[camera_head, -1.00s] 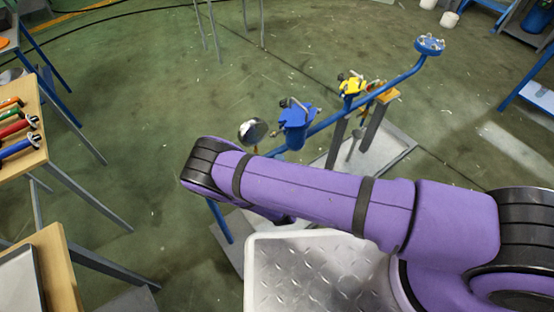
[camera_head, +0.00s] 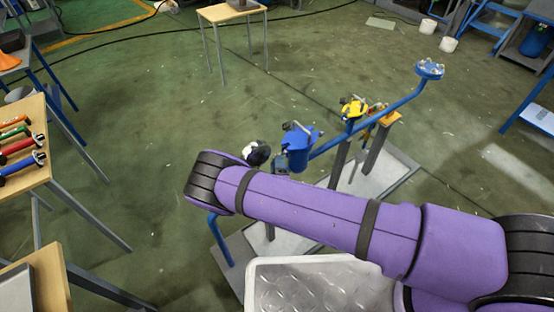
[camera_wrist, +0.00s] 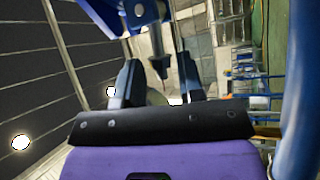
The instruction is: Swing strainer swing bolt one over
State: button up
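The blue strainer (camera_head: 299,147) stands on the blue pipe line in the head view, with a metal swing-bolt fitting (camera_head: 297,126) on its top. My purple arm crosses in front of its lower side, and my gripper is mostly hidden there. In the wrist view my gripper (camera_wrist: 157,80) has its two dark fingers apart. A dark-tipped rod (camera_wrist: 158,62) hangs from a blue part between the fingers, with visible gaps on both sides. It looks like a swing bolt, but I cannot tell which one.
A yellow valve (camera_head: 353,107) and a blue end flange (camera_head: 429,70) are farther along the pipe. A round gauge-like disc (camera_head: 257,153) stands left of the strainer. A blue pipe (camera_wrist: 300,95) runs close along the wrist view's right side. A tool table (camera_head: 30,145) is at the left.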

jog(key=shift+x, duration=0.95)
grip_shut()
jog(key=shift+r+m+g, duration=0.3)
jog(key=shift+r+m, duration=0.05)
jog(key=shift+m, duration=0.45)
jog(key=shift+w+d+r+m+g+h, duration=0.1)
jog(key=shift+r+m+g+h, duration=0.2)
jog(key=shift+m+g, duration=0.35)
jog(key=shift+w+d+r+m+g+h, duration=0.1)
jog(key=shift+r+m+g+h, duration=0.2)
jog(key=shift+m, duration=0.55)
grip_release()
